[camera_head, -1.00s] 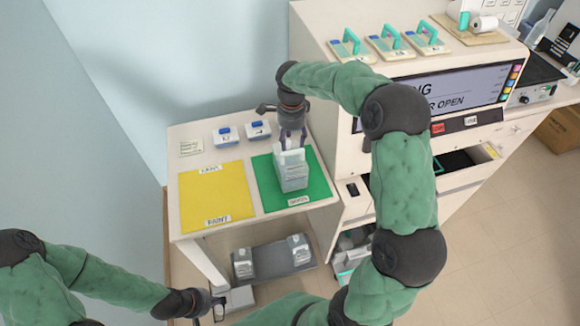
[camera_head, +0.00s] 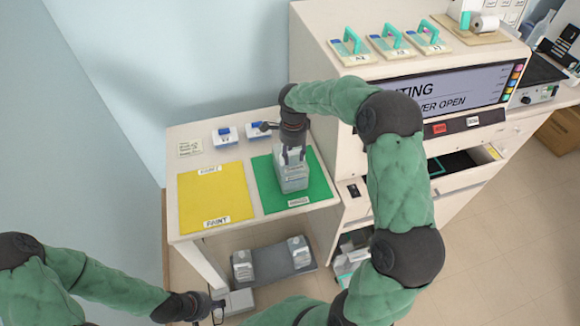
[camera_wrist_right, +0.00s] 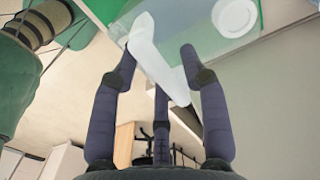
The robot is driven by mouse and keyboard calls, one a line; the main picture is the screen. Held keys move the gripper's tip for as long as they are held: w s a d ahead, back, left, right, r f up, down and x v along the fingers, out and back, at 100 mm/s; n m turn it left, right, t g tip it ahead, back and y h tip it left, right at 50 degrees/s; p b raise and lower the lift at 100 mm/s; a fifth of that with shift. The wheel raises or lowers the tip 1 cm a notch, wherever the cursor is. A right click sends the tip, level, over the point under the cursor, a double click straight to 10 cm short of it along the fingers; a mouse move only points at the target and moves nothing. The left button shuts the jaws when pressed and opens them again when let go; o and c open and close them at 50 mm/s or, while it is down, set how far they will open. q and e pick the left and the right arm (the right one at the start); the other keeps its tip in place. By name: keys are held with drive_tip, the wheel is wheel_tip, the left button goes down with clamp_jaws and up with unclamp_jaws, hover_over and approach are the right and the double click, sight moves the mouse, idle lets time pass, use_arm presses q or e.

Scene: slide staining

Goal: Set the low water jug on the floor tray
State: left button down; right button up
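A clear jug (camera_head: 292,178) with a pale handle stands upright on the green mat (camera_head: 265,190) on the bench top. My right gripper (camera_head: 292,155) is right above it, pointing down. In the right wrist view its dark fingers (camera_wrist_right: 160,60) are spread, with the white handle (camera_wrist_right: 150,45) between them. The jug's water level cannot be made out. The dark grey floor tray (camera_head: 270,264) lies low under the bench and bears two whitish jugs, one left (camera_head: 243,265) and one right (camera_head: 298,250). My left gripper (camera_head: 217,304) is low at the bottom left, its fingers too small to read.
A yellow mat (camera_head: 215,195) lies left of the green one. Two small blue-and-white items (camera_head: 225,136) stand behind the mats. A tall machine with a screen (camera_head: 450,95) stands close on the right. A pale box-like thing (camera_head: 238,299) is beside my left gripper.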

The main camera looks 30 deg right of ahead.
clamp_jaws()
drive_tip(key=shift+r, duration=0.15)
